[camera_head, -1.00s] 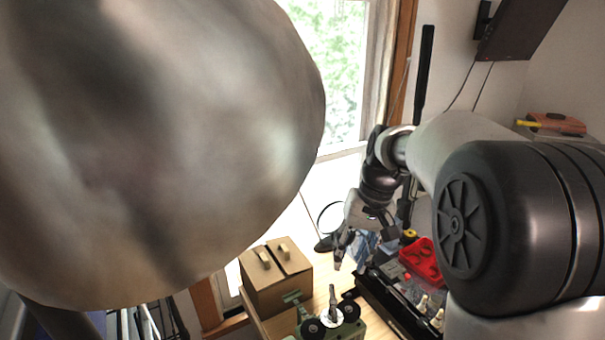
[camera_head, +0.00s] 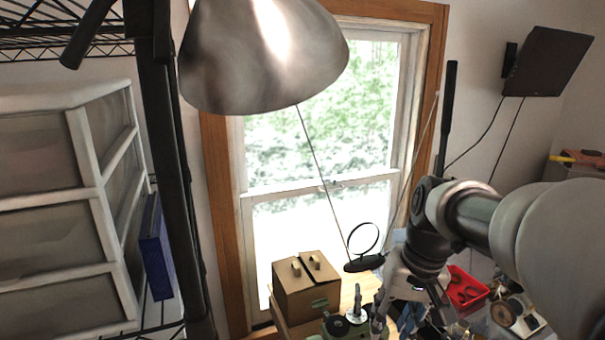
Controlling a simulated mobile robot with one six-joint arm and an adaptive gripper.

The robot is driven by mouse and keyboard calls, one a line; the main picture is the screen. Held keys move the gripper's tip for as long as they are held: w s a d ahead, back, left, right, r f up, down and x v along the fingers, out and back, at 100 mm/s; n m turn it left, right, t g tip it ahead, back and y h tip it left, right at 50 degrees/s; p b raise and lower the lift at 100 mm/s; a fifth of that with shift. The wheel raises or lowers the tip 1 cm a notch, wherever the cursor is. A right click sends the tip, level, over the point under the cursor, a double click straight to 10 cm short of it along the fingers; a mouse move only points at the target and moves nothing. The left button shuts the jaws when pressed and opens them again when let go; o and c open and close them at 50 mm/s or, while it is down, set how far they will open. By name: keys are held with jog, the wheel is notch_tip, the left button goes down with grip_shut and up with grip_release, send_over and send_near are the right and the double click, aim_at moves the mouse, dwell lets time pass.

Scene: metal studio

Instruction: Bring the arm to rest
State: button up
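My arm (camera_head: 480,222) comes in from the right edge and bends down at its wrist. My gripper (camera_head: 411,314) hangs fingers down over the cluttered worktop, low in the view. Its two fingers look spread apart, one to the left and one to the right. I see nothing held between them, though the tips are small and overlap the clutter behind.
A cardboard box (camera_head: 307,292) stands left of my gripper, with a green device (camera_head: 340,326) just in front. A red tray (camera_head: 466,288) lies to the right. A metal lamp shade (camera_head: 262,55) hangs above. A drawer unit (camera_head: 60,215) and dark post (camera_head: 178,190) fill the left.

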jog(key=s+f+t+b, duration=0.1)
jog(key=s+f+b, duration=0.6)
jog(key=s, duration=0.3)
jog(key=s+a+f+n+t+h+b, duration=0.1)
jog(key=s+f+t+b, duration=0.1)
jog(key=s+f+b, duration=0.5)
jog(key=s+f, duration=0.1)
jog(key=s, duration=0.2)
jog(key=shift+a+f+t+h, duration=0.2)
jog(key=shift+a+t+h, duration=0.05)
jog(key=shift+t+h, duration=0.05)
